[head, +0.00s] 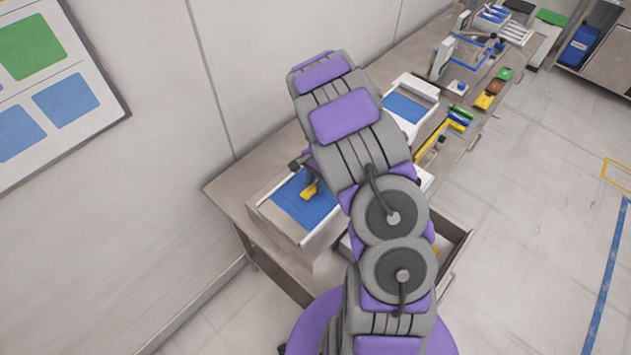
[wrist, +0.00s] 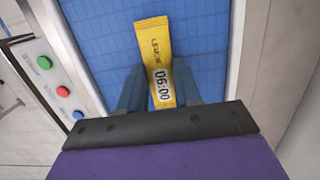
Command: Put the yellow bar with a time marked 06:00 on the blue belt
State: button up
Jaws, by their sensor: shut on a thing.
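The yellow bar (wrist: 155,62) is marked 06:00 and stands out between the fingers of my gripper (wrist: 158,88) in the wrist view. My gripper is shut on the lower part of the bar. The blue belt (wrist: 95,35) lies behind the bar; whether the bar touches it I cannot tell. In the head view the yellow bar (head: 310,190) shows over the blue belt (head: 300,208) at the near left end of the bench. My arm hides part of the bench there.
A panel with green, red and blue buttons (wrist: 62,92) stands left of the belt. White rails edge the belt. A second blue surface (head: 404,107) lies farther along the bench. Several colored items (head: 490,95) lie near its right edge. An open drawer (head: 455,245) is below.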

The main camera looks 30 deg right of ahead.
jog(key=shift+d+f, duration=0.1)
jog(key=shift+d, duration=0.55)
jog(key=o, duration=0.8)
jog(key=shift+d+f, duration=0.1)
jog(key=shift+d, duration=0.2)
jog(key=shift+o, duration=1.1)
jog(key=shift+a, duration=0.7)
notch_tip(320, 180, up, 12)
jog(key=d, duration=0.2)
jog(key=s+a+r+n, duration=0.3)
jog(key=s+a+r, duration=0.1)
jog(key=s+r, duration=0.25)
jog(key=s+a+r+n, duration=0.2)
jog(key=s+a+n, duration=0.1)
jog(key=s, duration=0.5)
jog(key=s+a+r+n+h, duration=0.1)
jog(key=s+a+r+n, duration=0.2)
jog(key=s, duration=0.6)
jog(key=s+a+r+n+g, duration=0.1)
jog(key=s+a+r+n, duration=0.2)
jog(key=s+a+n, duration=0.2)
jog(key=s, duration=0.3)
jog(key=shift+s+a+r, duration=0.15)
jog(key=shift+s+a, duration=0.15)
jog(key=shift+s, duration=0.1)
